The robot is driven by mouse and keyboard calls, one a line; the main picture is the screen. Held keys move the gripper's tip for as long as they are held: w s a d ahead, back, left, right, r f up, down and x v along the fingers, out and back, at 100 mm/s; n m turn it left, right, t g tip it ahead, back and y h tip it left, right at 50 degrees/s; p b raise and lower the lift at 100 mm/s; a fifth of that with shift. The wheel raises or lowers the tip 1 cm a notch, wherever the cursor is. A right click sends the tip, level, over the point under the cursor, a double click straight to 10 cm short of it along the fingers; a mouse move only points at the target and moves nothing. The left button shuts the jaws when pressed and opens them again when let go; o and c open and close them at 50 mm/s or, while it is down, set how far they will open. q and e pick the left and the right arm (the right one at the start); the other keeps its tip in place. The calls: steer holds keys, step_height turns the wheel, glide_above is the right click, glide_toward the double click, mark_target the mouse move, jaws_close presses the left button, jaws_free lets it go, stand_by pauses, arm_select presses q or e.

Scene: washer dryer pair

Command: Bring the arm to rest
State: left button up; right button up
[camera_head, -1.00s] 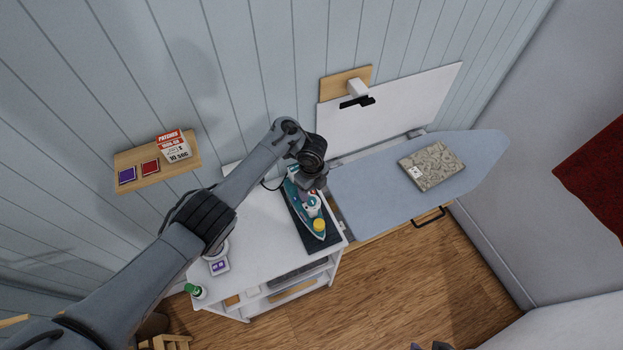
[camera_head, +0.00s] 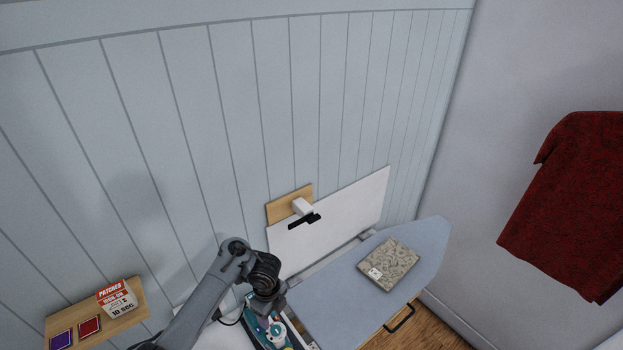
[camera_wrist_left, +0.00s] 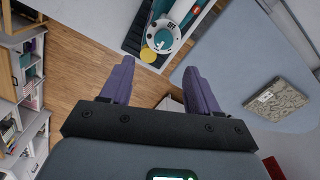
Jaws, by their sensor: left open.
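My left arm comes in from the lower left in the head view and its wrist is over the iron's end of the cabinet top. My left gripper (camera_wrist_left: 160,85) is open and empty in the left wrist view, its two purple fingers apart with wood floor seen between them. A teal and white iron (camera_head: 268,328) sits on a dark rest on the white cabinet top, just under the wrist. It also shows in the left wrist view (camera_wrist_left: 165,35), beyond the fingertips and apart from them. My right gripper is not in view.
The blue ironing board (camera_head: 330,300) extends right, with a folded patterned cloth (camera_head: 389,264) on it. A wooden shelf (camera_head: 130,315) on the left wall holds a patches packet (camera_head: 118,300). A red garment (camera_head: 575,205) hangs at right. White shelving (camera_wrist_left: 25,100) stands left in the wrist view.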

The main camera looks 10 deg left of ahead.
arm_select(q)
steer(key=s+d+f+g, duration=0.1)
steer(key=s+f+g, duration=0.2)
steer(key=s+f, duration=1.4)
steer(key=s+d+f+n+h, duration=0.1)
steer(key=s+d+f+n, duration=0.15)
steer(key=s, duration=0.65)
steer(key=s+d+f+n+h, duration=0.1)
steer(key=s+d+f+n, duration=0.15)
steer(key=s, duration=0.65)
steer(key=w+a+r+n+t+y, duration=0.1)
steer(key=a+r+n+t, duration=0.2)
steer(key=r, duration=1)
steer(key=w+a+r+n+t, duration=0.2)
steer(key=a+r+n, duration=0.5)
steer(key=r+n, duration=0.5)
steer(key=shift+a+r+n+t+y+p, duration=0.15)
steer(key=shift+r+n+t+y+p, duration=0.25)
steer(key=shift+r+t, duration=0.55)
